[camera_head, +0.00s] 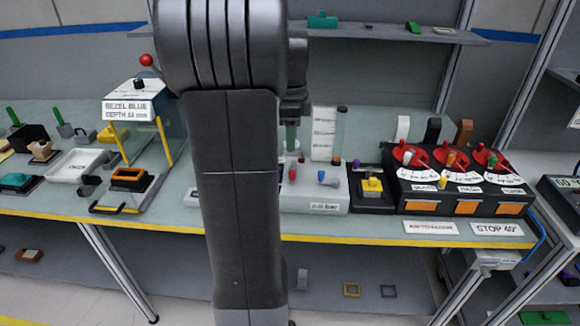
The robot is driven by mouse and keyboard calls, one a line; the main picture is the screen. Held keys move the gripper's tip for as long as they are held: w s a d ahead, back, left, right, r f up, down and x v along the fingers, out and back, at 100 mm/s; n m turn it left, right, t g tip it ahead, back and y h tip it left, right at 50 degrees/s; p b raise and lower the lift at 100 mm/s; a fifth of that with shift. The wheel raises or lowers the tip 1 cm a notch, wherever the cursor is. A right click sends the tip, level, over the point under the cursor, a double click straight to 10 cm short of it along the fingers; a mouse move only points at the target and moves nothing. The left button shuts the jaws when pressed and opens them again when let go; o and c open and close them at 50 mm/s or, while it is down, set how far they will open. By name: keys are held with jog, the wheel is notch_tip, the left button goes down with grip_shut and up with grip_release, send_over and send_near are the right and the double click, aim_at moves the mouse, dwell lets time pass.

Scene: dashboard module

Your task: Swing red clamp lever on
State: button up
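A small red lever (292,174) stands on the white fixture box (325,205) at centre, beside a blue lever (321,177). It seems upright; which position counts as on cannot be told. My gripper (294,112) hangs above the back of this box, partly hidden behind my large dark arm. A green post-like piece (291,136) shows directly below it; whether the gripper touches or holds it cannot be told. The finger opening does not show clearly. The left part of the box is hidden behind my arm.
A clear panel with white labels (325,130) rises behind the box. To its right are a yellow block on a black base (372,186) and a black unit with red dials (463,185). A yellow strip (370,239) marks the bench's front edge.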

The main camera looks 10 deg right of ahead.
aim_at(291, 172)
notch_tip(291, 172, down, 11)
jog(key=shift+r, duration=0.15)
grip_shut()
